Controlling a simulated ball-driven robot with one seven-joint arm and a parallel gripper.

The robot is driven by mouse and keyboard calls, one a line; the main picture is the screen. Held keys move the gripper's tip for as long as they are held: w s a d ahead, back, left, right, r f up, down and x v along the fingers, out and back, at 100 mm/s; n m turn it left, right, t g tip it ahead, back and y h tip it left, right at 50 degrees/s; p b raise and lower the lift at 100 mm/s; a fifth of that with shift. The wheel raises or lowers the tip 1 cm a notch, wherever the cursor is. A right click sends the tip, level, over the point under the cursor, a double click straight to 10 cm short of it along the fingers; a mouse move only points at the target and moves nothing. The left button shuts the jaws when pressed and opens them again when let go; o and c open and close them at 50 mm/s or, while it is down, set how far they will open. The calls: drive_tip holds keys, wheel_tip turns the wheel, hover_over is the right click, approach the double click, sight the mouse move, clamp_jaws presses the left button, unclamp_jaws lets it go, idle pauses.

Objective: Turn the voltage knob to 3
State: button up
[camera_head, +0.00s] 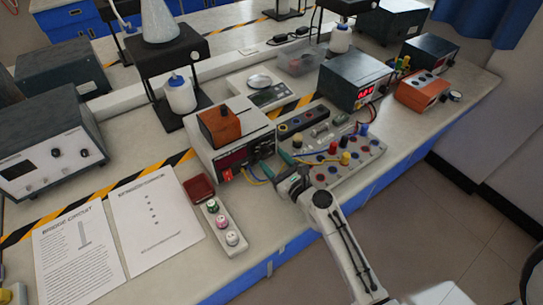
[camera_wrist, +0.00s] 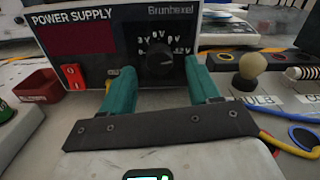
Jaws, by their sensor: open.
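The exact pointer setting is too small to tell. My gripper (camera_wrist: 160,88) is open, with its green fingers pointing at the panel, one to each side of the knob and apart from it. In the head view my gripper (camera_head: 290,185) is at the front of the supply, and the knob is hidden there.
A red switch (camera_wrist: 73,76) is on the panel's left. A red tray (camera_wrist: 40,87) stands left of the supply. A circuit board (camera_head: 335,160) with a bulb (camera_wrist: 252,66) and wires lies close on the right. An orange box (camera_head: 219,125) sits on top of the supply.

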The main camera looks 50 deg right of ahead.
drive_tip(key=shift+x, duration=0.85)
drive_tip(key=c, duration=1)
